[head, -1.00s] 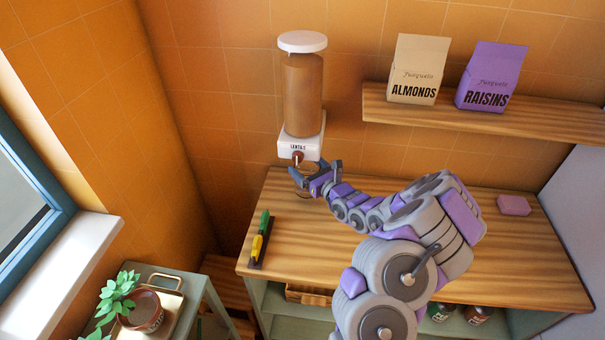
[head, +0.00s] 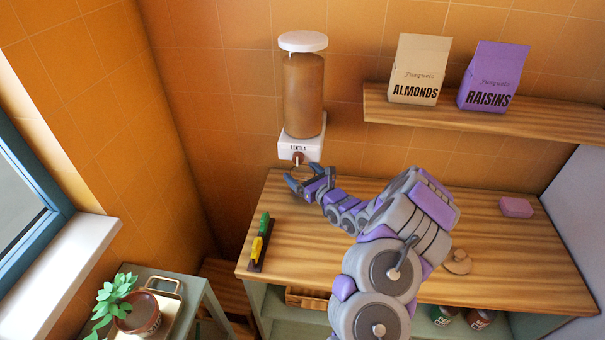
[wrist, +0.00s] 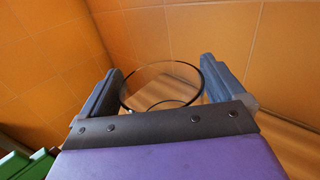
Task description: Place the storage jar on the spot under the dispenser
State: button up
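The storage jar is clear glass with a round open rim; its rim (wrist: 161,64) shows between both fingers in the wrist view. My gripper (head: 308,180) is shut on it, one finger against each side. The wrist view also shows my gripper (wrist: 162,85) with the wall behind. In the head view my fingers mostly hide the jar, just below the dispenser spout. The dispenser (head: 303,95) hangs on the wall, a brown tube with a white cap and a white base labelled LENTILS. I cannot tell whether the jar's bottom touches the counter; the spot under it is hidden.
The wooden counter (head: 390,285) is mostly clear. A dark holder with green and yellow items (head: 260,240) lies at its left end. A round wooden lid (head: 458,262) and a pink block (head: 516,207) lie to the right. A shelf (head: 480,122) carries almonds and raisins bags.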

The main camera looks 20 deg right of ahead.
jog(key=shift+s, duration=0.15)
jog(key=s, duration=0.4)
jog(key=s+d+p, duration=0.1)
jog(key=s, duration=0.2)
jog(key=s+d+p, duration=0.1)
jog(key=s, duration=0.3)
jog(key=shift+s+d, duration=0.15)
jog(key=shift+s, duration=0.15)
